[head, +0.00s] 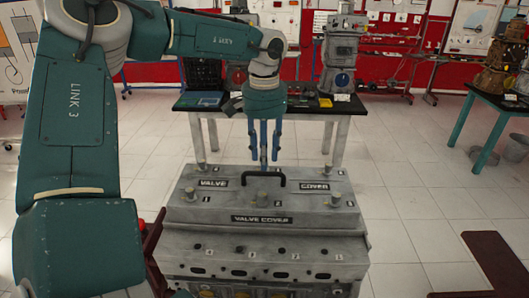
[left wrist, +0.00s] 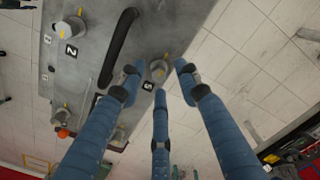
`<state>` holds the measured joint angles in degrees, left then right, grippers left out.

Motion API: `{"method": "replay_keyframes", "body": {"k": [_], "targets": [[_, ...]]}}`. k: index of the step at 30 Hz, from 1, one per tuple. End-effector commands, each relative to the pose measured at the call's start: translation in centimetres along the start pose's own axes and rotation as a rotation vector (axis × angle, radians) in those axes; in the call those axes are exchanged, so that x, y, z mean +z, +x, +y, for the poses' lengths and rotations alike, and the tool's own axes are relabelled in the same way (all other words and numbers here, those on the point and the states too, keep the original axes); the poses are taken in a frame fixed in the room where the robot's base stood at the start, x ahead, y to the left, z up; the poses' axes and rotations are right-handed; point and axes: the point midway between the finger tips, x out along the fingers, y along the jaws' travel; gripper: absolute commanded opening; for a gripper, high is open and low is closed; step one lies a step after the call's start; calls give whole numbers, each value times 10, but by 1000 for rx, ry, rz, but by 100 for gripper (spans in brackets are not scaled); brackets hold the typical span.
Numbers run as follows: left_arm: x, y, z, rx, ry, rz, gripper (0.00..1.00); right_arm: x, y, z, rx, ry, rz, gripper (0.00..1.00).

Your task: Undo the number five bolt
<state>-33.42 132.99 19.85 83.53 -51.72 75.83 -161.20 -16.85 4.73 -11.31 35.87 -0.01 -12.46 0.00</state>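The grey valve cover (head: 230,213) sits on the engine block (head: 262,256), with a black handle (head: 281,176) and several bolts on top. In the left wrist view, the number five bolt (left wrist: 158,70) is a grey stud with a yellow mark, next to a black "5" label. My left gripper (head: 264,160) points straight down behind the handle. In the left wrist view, its three blue fingers (left wrist: 158,84) are spread around the bolt's position; I cannot tell whether any touches it. In the head view, the fingers largely hide that bolt. My right gripper is not in view.
The number two bolt (left wrist: 70,28) is across the handle from bolt five. Other bolts, such as one at the near right (head: 336,198), stand along the cover's edges. A black-topped table (head: 300,105) with engine parts stands behind. Dark red stand parts (head: 496,262) flank the engine.

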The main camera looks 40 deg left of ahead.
Motion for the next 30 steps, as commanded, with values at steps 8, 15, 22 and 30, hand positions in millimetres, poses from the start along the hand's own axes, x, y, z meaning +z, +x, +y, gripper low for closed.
{"method": "replay_keyframes", "body": {"k": [8, 15, 22, 30], "targets": [[0, 6, 0, 0, 0, 0, 34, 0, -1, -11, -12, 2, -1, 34], [0, 6, 0, 1, 0, 0, 4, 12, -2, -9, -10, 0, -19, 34], [0, 6, 0, 0, -2, 0, 0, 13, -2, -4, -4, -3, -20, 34], [0, 7, 0, 0, -72, 1, 0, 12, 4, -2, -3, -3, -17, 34]]}}
